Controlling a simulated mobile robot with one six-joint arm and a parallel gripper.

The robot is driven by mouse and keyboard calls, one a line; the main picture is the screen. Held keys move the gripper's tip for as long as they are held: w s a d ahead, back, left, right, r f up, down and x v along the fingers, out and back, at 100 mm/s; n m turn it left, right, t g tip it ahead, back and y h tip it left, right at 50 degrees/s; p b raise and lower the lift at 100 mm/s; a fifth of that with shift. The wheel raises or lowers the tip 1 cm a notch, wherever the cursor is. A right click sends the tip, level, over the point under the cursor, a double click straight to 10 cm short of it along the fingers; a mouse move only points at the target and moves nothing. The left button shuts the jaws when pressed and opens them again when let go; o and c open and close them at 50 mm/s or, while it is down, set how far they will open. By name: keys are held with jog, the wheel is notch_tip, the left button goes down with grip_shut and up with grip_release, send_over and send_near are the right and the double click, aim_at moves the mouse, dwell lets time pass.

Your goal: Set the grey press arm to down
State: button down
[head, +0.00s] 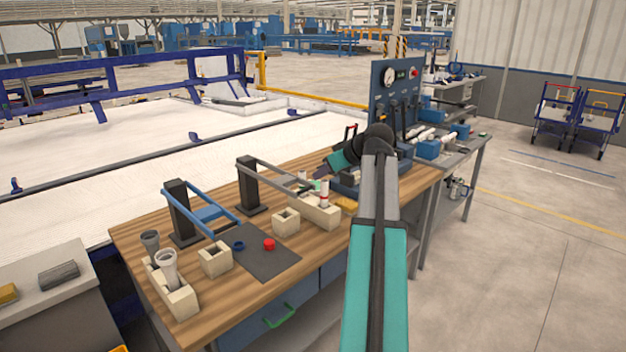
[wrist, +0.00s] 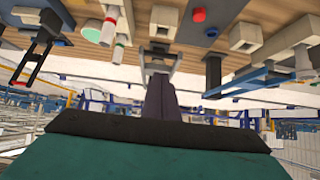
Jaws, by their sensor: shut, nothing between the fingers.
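The grey press arm (head: 275,169) reaches out from the top of its dark post (head: 249,188) toward the front right of the bench. It slopes more gently in the picture than the blue press arm (head: 196,221). In the head view my gripper (head: 312,179) is beside its free end, partly hidden by my wrist. In the wrist view, which is upside down, my gripper (wrist: 159,78) is shut and empty, close to the grey arm's fork-shaped end (wrist: 178,56). I cannot tell whether they touch.
A cream block (head: 286,222), a holder with a red-banded white tube (head: 324,196) and a dark mat (head: 272,262) with red and blue caps lie in front. Grey pipes (head: 168,268) stand at the left. A gauge panel (head: 385,92) rises behind my wrist.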

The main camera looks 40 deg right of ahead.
jog(key=shift+v, duration=2.55)
jog(key=shift+s+f, duration=0.15)
jog(key=shift+f, duration=0.1)
